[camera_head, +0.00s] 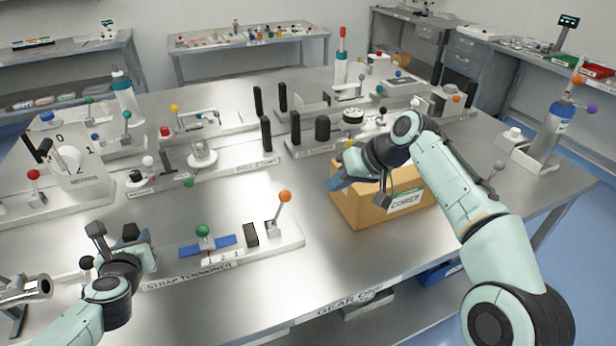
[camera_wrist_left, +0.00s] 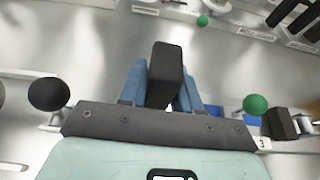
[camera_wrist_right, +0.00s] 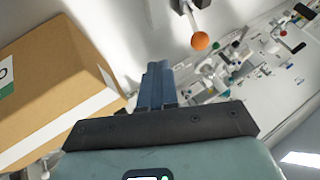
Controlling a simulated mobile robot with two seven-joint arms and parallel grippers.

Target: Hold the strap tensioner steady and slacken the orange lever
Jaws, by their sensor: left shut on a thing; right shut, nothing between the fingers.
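The strap tensioner (camera_head: 262,246) is a long white base near the front edge with a blue strap (camera_head: 190,250), a green ball (camera_head: 203,230) and a black block (camera_head: 251,234). Its orange-balled lever (camera_head: 285,196) stands tilted at its right end. The orange ball also shows in the right wrist view (camera_wrist_right: 200,41). My left gripper (camera_head: 130,240) is shut on a black upright grip (camera_wrist_left: 166,72) at the tensioner's left end.
The cardboard box (camera_head: 362,212) labelled "CORES" stands close beside and below my right gripper. Other fixtures with coloured knobs line the table behind, including a counter dial (camera_head: 68,160) at left and a bottle (camera_head: 553,130) at right. Bare metal table lies behind the tensioner.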

